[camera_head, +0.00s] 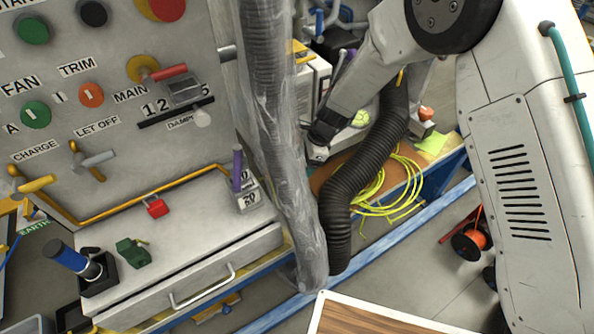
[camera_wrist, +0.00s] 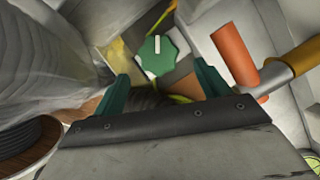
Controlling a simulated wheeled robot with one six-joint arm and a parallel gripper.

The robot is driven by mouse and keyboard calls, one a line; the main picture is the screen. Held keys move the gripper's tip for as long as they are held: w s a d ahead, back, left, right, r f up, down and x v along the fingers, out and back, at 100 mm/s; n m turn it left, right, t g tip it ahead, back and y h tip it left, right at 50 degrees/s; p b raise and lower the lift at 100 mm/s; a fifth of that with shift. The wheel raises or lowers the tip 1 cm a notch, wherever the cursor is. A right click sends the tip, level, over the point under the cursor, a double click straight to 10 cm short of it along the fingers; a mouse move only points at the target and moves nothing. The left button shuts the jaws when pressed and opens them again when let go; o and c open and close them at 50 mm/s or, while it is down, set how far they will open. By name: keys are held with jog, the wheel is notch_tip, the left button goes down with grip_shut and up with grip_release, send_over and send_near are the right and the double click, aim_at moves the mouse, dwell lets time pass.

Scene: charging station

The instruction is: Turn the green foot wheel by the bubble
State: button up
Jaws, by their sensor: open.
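A green foot wheel (camera_wrist: 157,57) with a scalloped edge and a white mark shows near the top middle of the wrist view. My gripper (camera_wrist: 162,74) is open, with its two green fingers to the left and right of the wheel's line. The wheel shows between the fingertips, and I see no contact. How far it lies from the fingertips is hard to tell. A round yellow-green thing, perhaps the bubble (camera_wrist: 312,160), is cut off at the lower right of the wrist view. A similar one shows in the head view (camera_head: 360,118). There my gripper is mostly hidden behind the plastic-wrapped hose.
A plastic-wrapped hose (camera_head: 275,130) and a black ribbed hose (camera_head: 365,165) hang close to my arm. Yellow cable (camera_head: 392,190) lies coiled on the bench.

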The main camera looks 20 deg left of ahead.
jog(key=shift+v, duration=1.25)
jog(key=shift+r, duration=0.1)
